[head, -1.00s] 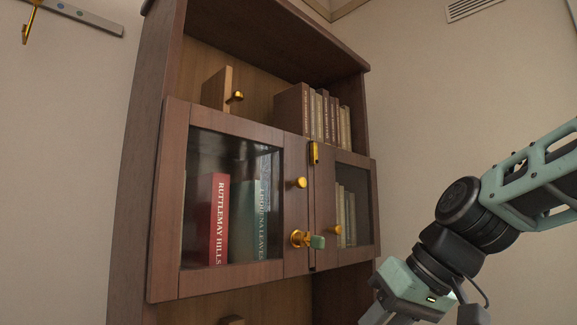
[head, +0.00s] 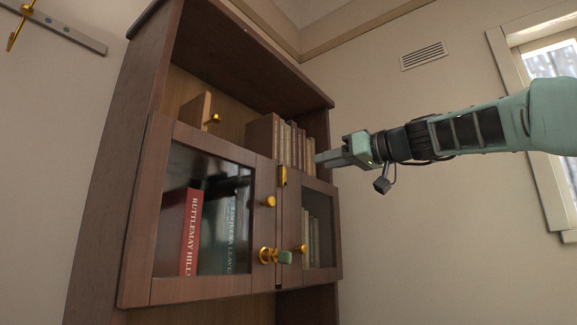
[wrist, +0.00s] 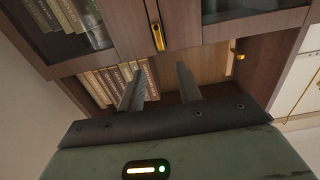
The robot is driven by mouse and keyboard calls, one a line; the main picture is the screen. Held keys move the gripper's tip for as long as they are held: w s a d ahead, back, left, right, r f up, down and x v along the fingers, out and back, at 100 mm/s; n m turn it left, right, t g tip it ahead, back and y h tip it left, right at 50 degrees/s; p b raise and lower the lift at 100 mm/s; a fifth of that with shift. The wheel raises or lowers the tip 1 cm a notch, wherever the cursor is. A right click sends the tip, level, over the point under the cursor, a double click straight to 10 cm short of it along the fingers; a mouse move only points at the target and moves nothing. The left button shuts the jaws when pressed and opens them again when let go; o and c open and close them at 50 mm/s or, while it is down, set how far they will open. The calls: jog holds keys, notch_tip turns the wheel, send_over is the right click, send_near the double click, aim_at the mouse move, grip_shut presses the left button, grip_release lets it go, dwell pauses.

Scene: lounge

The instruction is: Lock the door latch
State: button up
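The cabinet has two glass doors, a left door (head: 263,225) and a narrower right door (head: 291,215), which look shut. A gold latch (head: 267,255) with a green grip (head: 285,257) sits low on the left door and points right, towards the right door. A slim gold fitting (head: 282,176) stands upright at the top where the doors meet; it also shows in the wrist view (wrist: 157,37). My gripper (head: 319,158) is in front of the upper right shelf, above the right door. In the wrist view its two fingers (wrist: 160,86) are apart with nothing between them. The green-gripped latch is not visible there.
Gold knobs sit on the left door (head: 270,201) and right door (head: 302,249). A red book (head: 191,232) stands behind the left glass. The space before the doors is clear.

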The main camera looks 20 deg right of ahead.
aim_at(285, 171)
jog(key=p+x, duration=0.4)
jog(key=x, duration=0.6)
jog(key=shift+r, duration=0.15)
jog(key=shift+p+x, duration=0.4)
jog(key=shift+x, duration=0.35)
jog(key=shift+f, duration=0.2)
grip_shut()
